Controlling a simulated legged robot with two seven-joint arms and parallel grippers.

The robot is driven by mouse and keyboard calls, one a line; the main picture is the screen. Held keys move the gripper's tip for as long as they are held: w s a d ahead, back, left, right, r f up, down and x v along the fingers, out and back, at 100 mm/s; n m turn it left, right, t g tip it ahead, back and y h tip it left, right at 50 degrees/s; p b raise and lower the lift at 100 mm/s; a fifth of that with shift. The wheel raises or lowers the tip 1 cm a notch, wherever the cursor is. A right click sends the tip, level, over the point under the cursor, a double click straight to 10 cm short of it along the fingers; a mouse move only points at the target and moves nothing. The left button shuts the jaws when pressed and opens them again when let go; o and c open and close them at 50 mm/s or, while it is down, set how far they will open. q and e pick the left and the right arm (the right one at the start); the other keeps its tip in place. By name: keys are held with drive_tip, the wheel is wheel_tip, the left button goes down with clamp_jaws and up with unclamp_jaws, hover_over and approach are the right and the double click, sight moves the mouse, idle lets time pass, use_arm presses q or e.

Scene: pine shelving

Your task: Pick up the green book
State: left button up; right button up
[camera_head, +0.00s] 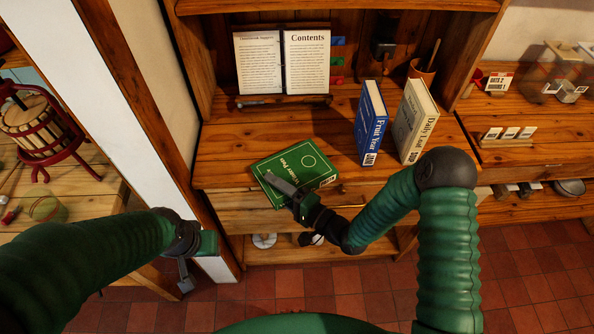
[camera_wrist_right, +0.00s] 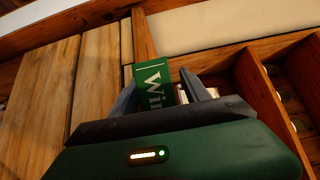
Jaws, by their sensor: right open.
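The green book (camera_head: 309,164) lies flat on the wooden shelf top at its front edge, turned at an angle, with its near corner by the edge. My right gripper (camera_head: 281,184) is at the book's near left side, with a finger seen over the cover. In the right wrist view the book's green end with white lettering (camera_wrist_right: 153,88) shows between the two spread fingers of the right gripper (camera_wrist_right: 160,90). Whether the fingers touch it cannot be told. My left gripper (camera_head: 185,274) hangs low at the left, apart from the book; its opening is unclear.
A blue book (camera_head: 372,122) and a cream book (camera_head: 414,120) stand upright right of the green book. An open contents book (camera_head: 282,62) rests on a stand behind. Shelf between stand and green book is clear.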

drive_tip(key=shift+a, duration=0.5)
drive_tip(key=shift+c, duration=1.7)
drive_tip(key=shift+d, duration=0.8)
clamp_jaws()
drive_tip(key=shift+a, duration=0.45)
drive_tip(key=shift+d, duration=0.1)
